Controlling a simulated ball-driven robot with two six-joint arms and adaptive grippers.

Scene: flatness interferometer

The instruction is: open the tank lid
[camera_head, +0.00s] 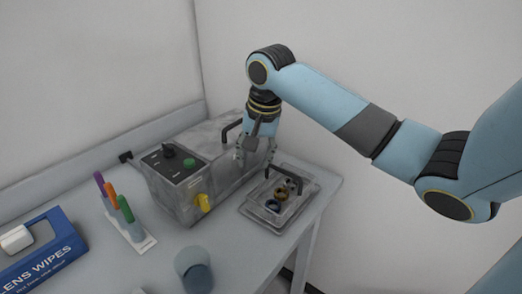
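The tank (178,205) is a grey, mottled metal box on the table, with a dark control panel on its left part. Its lid (207,133) lies on top, and looks closed. A black lid handle (231,130) stands up near the back. My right gripper (256,160) points down, just right of the handle and over the right part of the tank. Its fingers look spread apart, with nothing seen between them. It hides part of the lid, and I cannot tell whether it touches it. My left gripper is out of view.
A clear tray (256,210) with rings and a black handle (286,177) sits right of the tank. Coloured pens (125,209), a blue wipes box (45,254) and a cup (194,271) stand left and front. Walls close off the back.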

